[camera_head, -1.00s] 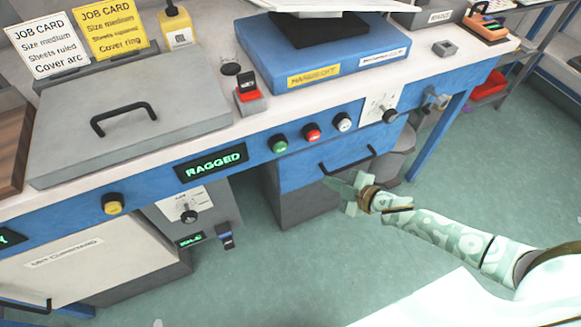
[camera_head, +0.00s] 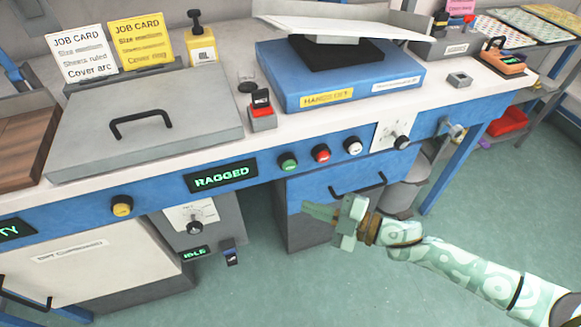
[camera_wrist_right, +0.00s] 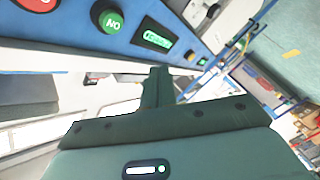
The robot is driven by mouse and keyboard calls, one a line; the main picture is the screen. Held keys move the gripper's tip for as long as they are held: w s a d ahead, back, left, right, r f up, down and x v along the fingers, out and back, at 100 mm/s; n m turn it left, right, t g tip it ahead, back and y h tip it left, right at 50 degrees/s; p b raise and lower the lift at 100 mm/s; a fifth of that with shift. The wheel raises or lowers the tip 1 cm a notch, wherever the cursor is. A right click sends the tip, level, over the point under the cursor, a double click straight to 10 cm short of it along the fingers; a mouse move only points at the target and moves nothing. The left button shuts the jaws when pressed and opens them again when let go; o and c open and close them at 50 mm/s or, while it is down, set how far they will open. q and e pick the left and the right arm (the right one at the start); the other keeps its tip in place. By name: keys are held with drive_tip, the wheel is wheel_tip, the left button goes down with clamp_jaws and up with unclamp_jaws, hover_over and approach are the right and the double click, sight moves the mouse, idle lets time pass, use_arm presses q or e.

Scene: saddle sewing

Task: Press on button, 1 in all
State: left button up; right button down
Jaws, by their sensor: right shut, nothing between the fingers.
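The green button (camera_head: 288,162) sits on the blue front rail of the bench, left of the red button (camera_head: 321,154) and the white button (camera_head: 353,146). In the right wrist view the green button (camera_wrist_right: 108,18) carries the letters ON, seen upside down. My right gripper (camera_head: 308,210) is shut and empty, below and slightly right of the green button in the head view, apart from it. Its closed fingers (camera_wrist_right: 158,78) point toward the rail in the wrist view. My left gripper is not in view.
A display reading RAGGED (camera_head: 222,177) is left of the green button, and a yellow button (camera_head: 122,206) lies farther left. A drawer with a black handle (camera_head: 357,188) is behind my gripper. A dial (camera_head: 401,141) is at the right. Open floor lies in front.

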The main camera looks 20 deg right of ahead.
sight(289, 165)
use_arm(q)
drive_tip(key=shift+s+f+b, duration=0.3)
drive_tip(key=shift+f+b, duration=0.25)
drive_tip(key=shift+b, duration=0.1)
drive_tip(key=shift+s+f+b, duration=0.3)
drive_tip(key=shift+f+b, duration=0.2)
drive_tip(key=shift+b, duration=0.1)
use_arm(e)
drive_tip(key=w, duration=0.8)
drive_tip(key=shift+w+a, duration=0.15)
drive_tip(key=shift+w, duration=0.1)
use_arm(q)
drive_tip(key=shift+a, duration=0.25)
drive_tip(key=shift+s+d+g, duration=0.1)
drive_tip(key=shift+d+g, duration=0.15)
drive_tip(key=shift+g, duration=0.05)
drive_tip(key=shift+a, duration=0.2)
use_arm(e)
drive_tip(key=shift+w, duration=0.4)
